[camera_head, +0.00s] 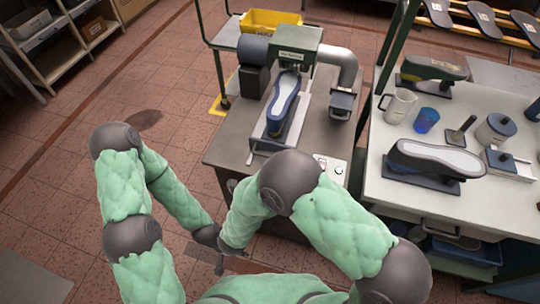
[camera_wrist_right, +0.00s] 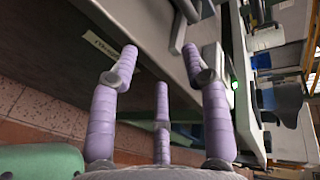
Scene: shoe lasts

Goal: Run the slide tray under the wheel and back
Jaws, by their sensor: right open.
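The slide tray (camera_head: 262,134) lies on the workbench in front of the green machine, its handle towards me. A dark blue shoe with a pale grey sole turned up (camera_head: 284,103) rests on it. The toe end reaches under the green housing (camera_head: 292,46); the wheel itself cannot be made out. My right gripper (camera_head: 219,262) is low in front of the bench, apart from the tray. In the right wrist view its purple fingers (camera_wrist_right: 160,52) are spread and empty by the bench edge. My left gripper (camera_head: 207,235) is beside it; its fingers are too small to read.
A button panel (camera_head: 331,168) sits at the bench's front right corner. The white table (camera_head: 385,190) on the right holds another shoe (camera_head: 435,158), a mug (camera_head: 398,106) and a blue cup (camera_head: 426,120). A yellow bin (camera_head: 270,20) stands behind. The floor at left is clear.

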